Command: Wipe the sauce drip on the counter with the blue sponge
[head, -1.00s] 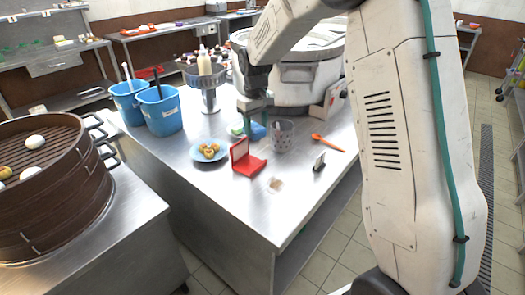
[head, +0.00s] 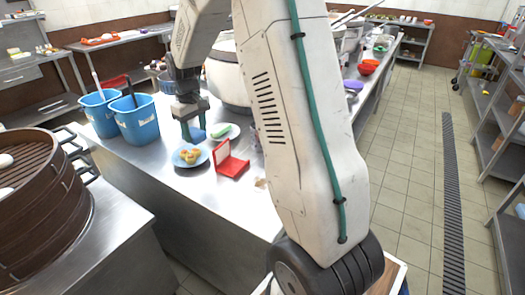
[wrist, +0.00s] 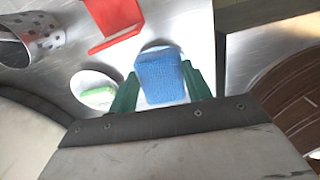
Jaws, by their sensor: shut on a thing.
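In the wrist view, the sponge (wrist: 160,78) sits between my two green fingers (wrist: 161,88). A small tan patch, likely the sauce drip (head: 260,183), shows on the counter right of the red stand, at my arm's edge; my arm may hide part of it. I cannot make it out in the wrist view.
A perforated cup (wrist: 38,28) shows in the wrist view. Blue buckets (head: 137,120) and a steamer (head: 40,195) stand left.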

